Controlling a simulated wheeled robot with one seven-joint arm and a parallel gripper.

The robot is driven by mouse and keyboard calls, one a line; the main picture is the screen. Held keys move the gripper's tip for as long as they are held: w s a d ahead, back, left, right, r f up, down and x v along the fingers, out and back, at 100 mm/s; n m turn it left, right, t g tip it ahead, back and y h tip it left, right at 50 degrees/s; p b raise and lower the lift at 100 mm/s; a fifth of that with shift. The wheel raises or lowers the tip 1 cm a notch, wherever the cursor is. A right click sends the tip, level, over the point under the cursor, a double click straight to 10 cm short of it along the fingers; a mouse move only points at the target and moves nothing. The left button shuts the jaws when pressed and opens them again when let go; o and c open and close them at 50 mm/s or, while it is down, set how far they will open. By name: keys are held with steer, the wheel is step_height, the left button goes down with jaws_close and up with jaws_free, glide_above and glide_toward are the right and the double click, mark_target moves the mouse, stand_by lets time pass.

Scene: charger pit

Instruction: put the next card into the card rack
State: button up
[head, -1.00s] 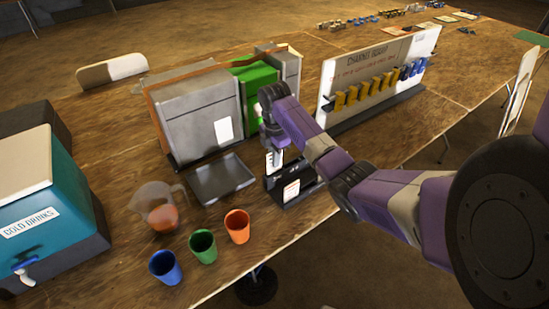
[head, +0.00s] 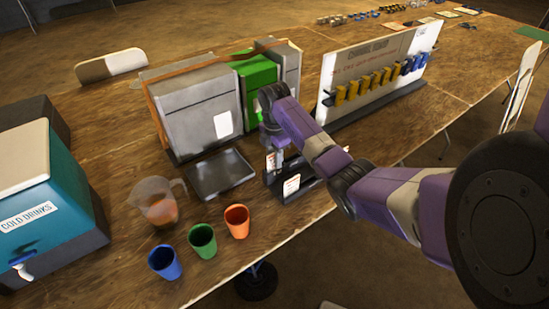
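The black card rack (head: 309,178) stands near the table's front edge, right of the grey tray. A white card (head: 291,185) shows at its front. My gripper (head: 273,150) points down over the left part of the rack. A small pale card edge (head: 270,163) shows just below the gripper, at the rack's back left. I cannot tell whether the fingers are closed on it; the fingertips are small and partly hidden by my wrist.
Grey boxes (head: 195,110) and a green unit (head: 256,76) stand behind the gripper. A grey tray (head: 220,176), a jug (head: 157,204) and cups, one orange (head: 237,221), lie left. A board with yellow and blue pieces (head: 360,52) stands right. Table right of the rack is clear.

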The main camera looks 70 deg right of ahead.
steer(key=shift+r, duration=0.15)
step_height(320, 180, up, 8)
steer(key=shift+f+b, duration=0.2)
steer(key=shift+b, duration=0.2)
stand_by(0.7)
